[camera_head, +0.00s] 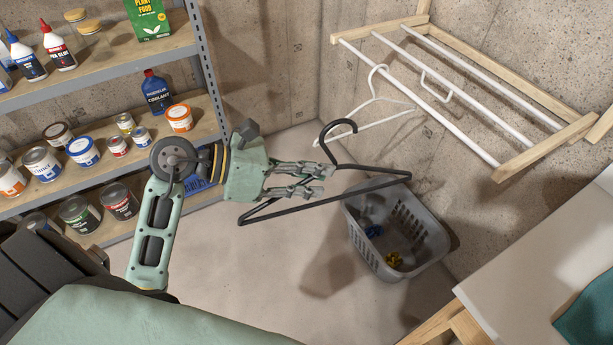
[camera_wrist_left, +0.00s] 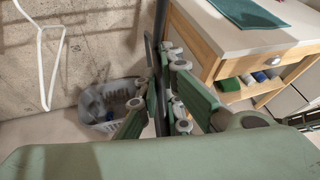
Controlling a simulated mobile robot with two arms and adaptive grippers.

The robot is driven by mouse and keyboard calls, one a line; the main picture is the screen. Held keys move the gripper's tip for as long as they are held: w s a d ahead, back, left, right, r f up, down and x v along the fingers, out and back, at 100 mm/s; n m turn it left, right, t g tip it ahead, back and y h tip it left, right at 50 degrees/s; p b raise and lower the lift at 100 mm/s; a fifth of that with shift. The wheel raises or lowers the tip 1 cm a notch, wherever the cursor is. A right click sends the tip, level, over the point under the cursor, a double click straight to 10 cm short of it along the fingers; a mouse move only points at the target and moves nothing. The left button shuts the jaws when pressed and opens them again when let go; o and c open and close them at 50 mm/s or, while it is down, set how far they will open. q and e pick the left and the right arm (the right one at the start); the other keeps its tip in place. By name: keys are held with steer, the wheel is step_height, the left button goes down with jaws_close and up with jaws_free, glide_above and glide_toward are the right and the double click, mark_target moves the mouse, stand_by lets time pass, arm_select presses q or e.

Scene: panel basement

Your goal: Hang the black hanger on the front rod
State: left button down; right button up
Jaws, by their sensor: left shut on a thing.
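My left gripper (camera_head: 318,179) is shut on the black hanger (camera_head: 372,184), holding it by its body below the hook. The hanger is in the air with its hook upward, in front of the grey basket. In the left wrist view the black hanger (camera_wrist_left: 160,55) runs between the fingers of my left gripper (camera_wrist_left: 173,82). The front rod (camera_head: 420,103) is a white bar on the wooden-ended wall rack, up and to the right of the hanger and apart from it. My right gripper is not in view.
A white hanger (camera_head: 375,112) hangs at the rack. A grey basket (camera_head: 438,238) stands on the floor below. Shelves with cans and bottles (camera_head: 130,61) are at left. A table (camera_head: 520,285) with a teal cloth (camera_head: 592,310) is at lower right.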

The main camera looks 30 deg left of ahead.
arm_select(q)
steer(key=w+d+f+t+p, duration=0.1)
steer(key=w+d+f, duration=0.3)
steer(key=w+d, duration=0.3)
steer(key=w+d+f+n+y+p, duration=0.1)
steer(key=w+d+f, duration=0.4)
steer(key=w, duration=1.2)
steer(key=shift+d+f+n+t, duration=0.3)
steer(key=shift+d+t, duration=0.1)
steer(key=shift+d, duration=1.4)
